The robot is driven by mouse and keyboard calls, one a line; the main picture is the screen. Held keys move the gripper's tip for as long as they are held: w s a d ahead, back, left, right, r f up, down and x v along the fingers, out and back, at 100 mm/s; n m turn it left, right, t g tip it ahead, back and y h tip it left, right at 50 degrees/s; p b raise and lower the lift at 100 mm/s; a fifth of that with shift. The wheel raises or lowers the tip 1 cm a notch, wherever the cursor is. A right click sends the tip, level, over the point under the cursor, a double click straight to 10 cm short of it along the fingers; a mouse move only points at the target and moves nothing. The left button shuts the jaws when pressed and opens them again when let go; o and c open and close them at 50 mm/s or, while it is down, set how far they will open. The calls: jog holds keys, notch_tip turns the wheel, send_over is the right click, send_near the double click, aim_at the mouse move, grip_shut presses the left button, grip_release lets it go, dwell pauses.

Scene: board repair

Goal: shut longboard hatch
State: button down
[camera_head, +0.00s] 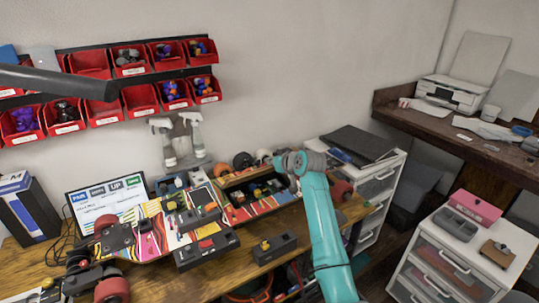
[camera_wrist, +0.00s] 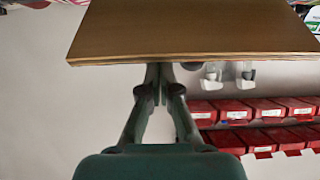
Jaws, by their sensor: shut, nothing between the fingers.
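The longboard (camera_head: 147,232) lies on the workbench with a colourful striped deck and red wheels. An open dark compartment (camera_head: 250,188) with small parts inside shows in its right part. My gripper (camera_head: 283,160) is above the far right end of the board, beyond the compartment; its fingers are hard to make out in the head view. In the wrist view my gripper (camera_wrist: 160,72) is shut and empty, its fingertips close to the edge of a plain brown wooden panel (camera_wrist: 190,28). I cannot tell whether the panel is the hatch or whether the fingers touch it.
Red wall bins (camera_head: 140,98) and spray bottles (camera_head: 192,135) are behind the bench. A dark box with a yellow knob (camera_head: 274,248) stands at the bench's front. A white drawer unit (camera_head: 375,183) is to the right of my arm. A monitor (camera_head: 105,200) stands at left.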

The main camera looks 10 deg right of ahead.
aim_at(279, 195)
jog(key=s+f+t, duration=0.1)
jog(key=f, duration=0.1)
jog(key=s+d+f+t, duration=0.1)
jog(key=s+f, duration=0.1)
jog(key=s+f+t+y, duration=0.1)
jog(key=f, duration=0.2)
jog(key=shift+s+d, duration=0.15)
jog(key=shift+d, duration=0.05)
jog(key=shift+s+d+f, duration=0.1)
jog(key=shift+s+f, duration=0.05)
jog(key=shift+f, duration=0.5)
jog(key=shift+s+f, duration=0.15)
jog(key=shift+f, duration=0.5)
